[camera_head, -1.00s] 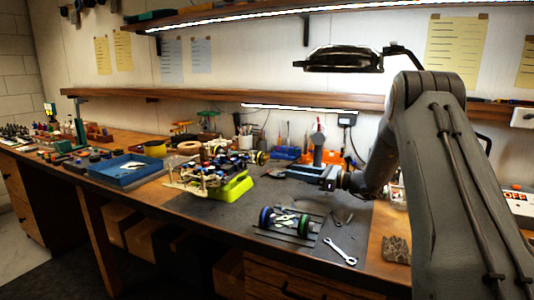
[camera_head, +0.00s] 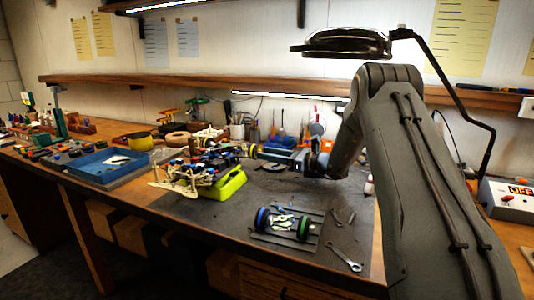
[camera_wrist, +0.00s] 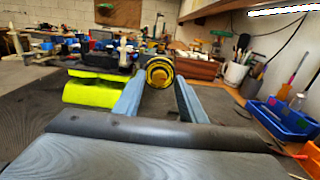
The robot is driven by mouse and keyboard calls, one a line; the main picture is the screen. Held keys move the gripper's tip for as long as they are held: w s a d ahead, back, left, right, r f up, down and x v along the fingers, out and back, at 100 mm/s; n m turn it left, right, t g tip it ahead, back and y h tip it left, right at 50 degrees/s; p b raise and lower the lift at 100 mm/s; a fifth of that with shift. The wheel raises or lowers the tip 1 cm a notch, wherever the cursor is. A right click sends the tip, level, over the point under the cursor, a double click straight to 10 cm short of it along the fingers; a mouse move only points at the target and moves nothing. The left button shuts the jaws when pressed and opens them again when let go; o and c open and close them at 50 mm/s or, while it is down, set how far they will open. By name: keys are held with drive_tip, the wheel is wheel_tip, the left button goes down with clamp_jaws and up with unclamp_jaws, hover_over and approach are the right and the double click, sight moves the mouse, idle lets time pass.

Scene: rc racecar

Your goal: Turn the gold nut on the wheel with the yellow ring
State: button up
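The race car chassis (camera_head: 185,174) rests on a lime green stand (camera_head: 228,184) on the bench. The wheel with the yellow ring (camera_head: 254,151) is on the car's side facing my gripper. In the wrist view this wheel (camera_wrist: 159,72) shows face-on, with a dark tyre and a yellow ring. A gold spot at its centre looks like the nut, but it is small and blurred. My gripper (camera_wrist: 158,88) is open and empty. Its two blue-grey fingers point at the wheel, which appears between their tips. I cannot tell whether they touch it.
A blue bin (camera_wrist: 283,118) stands right of my gripper. Loose wheels with blue and green rings (camera_head: 283,222) lie on the mat in front, beside a wrench (camera_head: 343,257). A blue tray (camera_head: 108,167) is at the left. A lamp (camera_head: 345,43) hangs above.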

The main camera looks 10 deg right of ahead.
drive_tip(key=shift+w+a, duration=0.2)
drive_tip(key=shift+a, duration=0.15)
clamp_jaws()
